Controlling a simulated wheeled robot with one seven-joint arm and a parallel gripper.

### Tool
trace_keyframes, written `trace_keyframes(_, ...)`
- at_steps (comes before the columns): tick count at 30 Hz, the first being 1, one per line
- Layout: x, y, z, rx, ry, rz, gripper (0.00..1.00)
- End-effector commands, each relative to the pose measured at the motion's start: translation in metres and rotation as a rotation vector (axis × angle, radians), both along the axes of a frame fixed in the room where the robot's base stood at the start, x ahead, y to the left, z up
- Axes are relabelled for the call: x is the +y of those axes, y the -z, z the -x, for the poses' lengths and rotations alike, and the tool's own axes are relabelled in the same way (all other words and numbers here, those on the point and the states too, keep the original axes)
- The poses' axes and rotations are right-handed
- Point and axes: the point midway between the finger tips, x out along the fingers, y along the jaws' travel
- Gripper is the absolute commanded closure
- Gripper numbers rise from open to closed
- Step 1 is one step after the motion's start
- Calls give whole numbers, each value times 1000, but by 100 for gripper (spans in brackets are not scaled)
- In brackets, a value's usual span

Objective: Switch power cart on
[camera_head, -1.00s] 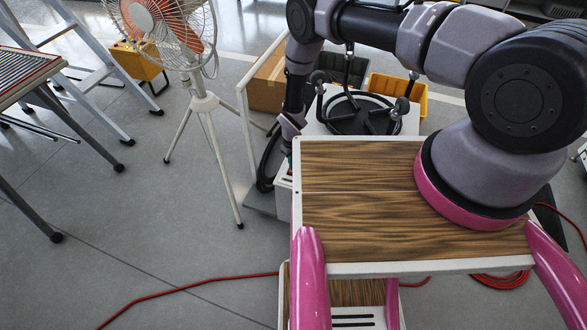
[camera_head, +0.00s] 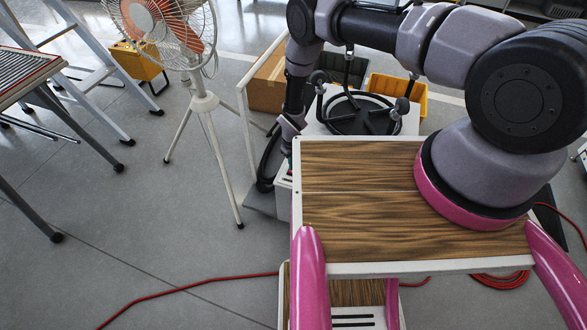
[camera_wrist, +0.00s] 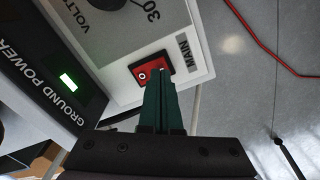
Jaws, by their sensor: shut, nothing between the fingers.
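The power cart (camera_head: 316,122) is a white unit, partly hidden behind my arm and wood-topped base in the head view. In the wrist view its white panel (camera_wrist: 112,82) carries a voltmeter dial (camera_wrist: 108,8) and a red rocker switch (camera_wrist: 141,76) beside the label MAIN. A dark panel marked GROUND POWER (camera_wrist: 30,72) has a lit pale-green indicator (camera_wrist: 68,82). My gripper (camera_wrist: 161,78) is shut and empty, its green fingertips over the right part of the switch. They look at or very near it; contact cannot be told.
A standing fan (camera_head: 204,103) and a yellow work lamp (camera_head: 136,60) stand left of the cart. A cardboard box (camera_head: 268,82) and yellow bin (camera_head: 407,92) sit behind it. A red cable (camera_head: 180,290) crosses the floor.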

Motion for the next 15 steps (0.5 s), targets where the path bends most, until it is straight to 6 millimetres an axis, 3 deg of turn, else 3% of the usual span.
trace_keyframes(15,0,8,0,0,0,0,100)
